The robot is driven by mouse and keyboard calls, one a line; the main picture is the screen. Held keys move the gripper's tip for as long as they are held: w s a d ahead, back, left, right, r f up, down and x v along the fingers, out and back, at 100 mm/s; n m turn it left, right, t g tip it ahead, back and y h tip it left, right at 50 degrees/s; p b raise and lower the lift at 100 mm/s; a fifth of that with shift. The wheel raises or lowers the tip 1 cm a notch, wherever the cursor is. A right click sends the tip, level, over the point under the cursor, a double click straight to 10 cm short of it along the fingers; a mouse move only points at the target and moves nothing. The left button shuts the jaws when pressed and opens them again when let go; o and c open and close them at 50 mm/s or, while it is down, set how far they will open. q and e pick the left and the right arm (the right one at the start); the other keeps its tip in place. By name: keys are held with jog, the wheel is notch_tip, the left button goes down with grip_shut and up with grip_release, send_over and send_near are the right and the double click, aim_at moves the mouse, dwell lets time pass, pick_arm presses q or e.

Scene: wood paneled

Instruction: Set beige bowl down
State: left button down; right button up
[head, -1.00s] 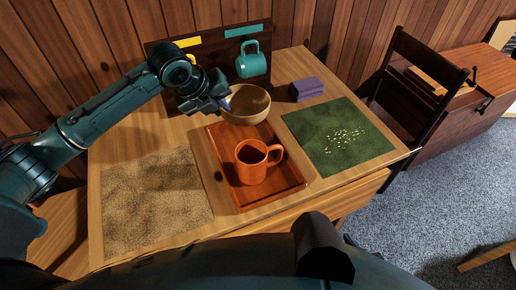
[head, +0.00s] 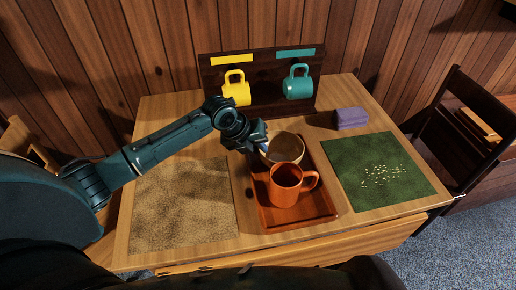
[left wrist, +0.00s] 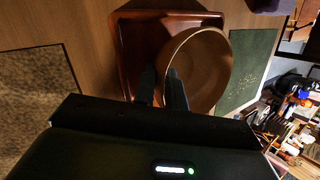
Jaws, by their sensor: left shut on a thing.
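The beige bowl (head: 285,148) is at the far end of the reddish-brown tray (head: 268,216), just behind the orange mug (head: 285,186), which hides part of it. My left gripper (head: 262,144) is shut on the bowl's left rim. In the left wrist view the fingers (left wrist: 162,88) pinch the rim, and the bowl (left wrist: 208,72) overlaps the tray (left wrist: 128,50). I cannot tell whether the bowl touches the tray or hangs just above it. My right gripper is not in view.
A dark rack (head: 255,118) with a yellow mug (head: 236,90) and a teal mug (head: 298,84) stands behind. A purple block (head: 351,118) sits back right. A tan mat (head: 180,205) lies left of the tray, a green mat (head: 378,172) with pale grains right.

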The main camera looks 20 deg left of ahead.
pick_arm(q)
jog(key=shift+f, duration=0.4)
jog(key=c, duration=1.4)
grip_release()
jog(key=shift+c, duration=0.2)
jog(key=v, duration=1.2)
jog(key=shift+p, duration=0.3)
